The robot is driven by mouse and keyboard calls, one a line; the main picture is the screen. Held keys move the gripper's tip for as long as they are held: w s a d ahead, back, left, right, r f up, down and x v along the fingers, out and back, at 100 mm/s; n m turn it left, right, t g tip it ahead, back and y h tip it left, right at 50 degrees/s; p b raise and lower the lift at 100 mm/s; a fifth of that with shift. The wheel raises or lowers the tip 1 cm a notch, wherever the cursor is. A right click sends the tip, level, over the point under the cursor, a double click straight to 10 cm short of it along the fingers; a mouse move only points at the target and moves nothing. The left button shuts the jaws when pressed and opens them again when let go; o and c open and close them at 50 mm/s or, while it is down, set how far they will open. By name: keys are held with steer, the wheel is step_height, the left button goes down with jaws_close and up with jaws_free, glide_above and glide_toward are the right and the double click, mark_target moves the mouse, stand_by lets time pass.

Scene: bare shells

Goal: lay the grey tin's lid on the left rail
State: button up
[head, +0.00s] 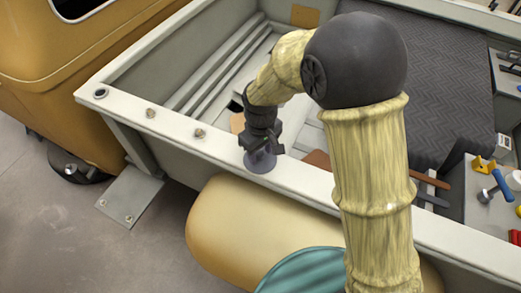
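The pale rail (222,143) runs diagonally along the near side of a truck bed. A small round grey thing (260,163) is at the rail's top, directly under my gripper (262,148). It may be the grey tin or its lid; I cannot tell which. My gripper points down, and its dark fingers overlap the top of the grey thing. The fingertips are too small and dark to tell whether they grip it. I cannot tell whether the grey thing rests on the rail or hangs just above it. No separate lid is distinguishable.
Two bolt heads (199,133) and a round hole fitting (101,93) are on the rail left of my gripper. A dark mat (440,95) covers part of the bed. Tools, including a blue-handled one (489,192), lie at right. A tan fender (225,222) bulges below the rail.

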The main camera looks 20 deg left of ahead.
mark_target(261, 153)
step_height(261, 153, up, 12)
steer(key=b, duration=0.2)
steer(key=shift+r+b, duration=0.15)
steer(key=shift+b, duration=0.15)
stand_by(0.9)
steer(key=w+d+f+m+t, duration=0.1)
steer(key=w+d+f+m, duration=0.15)
steer(key=d, duration=0.55)
steer(key=w+d+f+m, duration=0.1)
steer(key=d+m, duration=0.2)
steer(key=d, duration=0.5)
steer(key=s+d+f+m, duration=0.1)
steer(key=s+d+m, duration=0.1)
steer(key=d, duration=0.3)
steer(key=s+d+f+m+t, duration=0.1)
steer(key=s+d+m, duration=0.1)
steer(key=d, duration=0.3)
steer(key=s+d+f+m, duration=0.2)
steer(key=d+m, duration=0.1)
steer(key=d, duration=0.2)
steer(key=shift+s+d+t, duration=0.3)
steer(key=shift+s+d, duration=0.05)
steer(key=shift+d, duration=0.05)
steer(key=shift+s+d, duration=0.25)
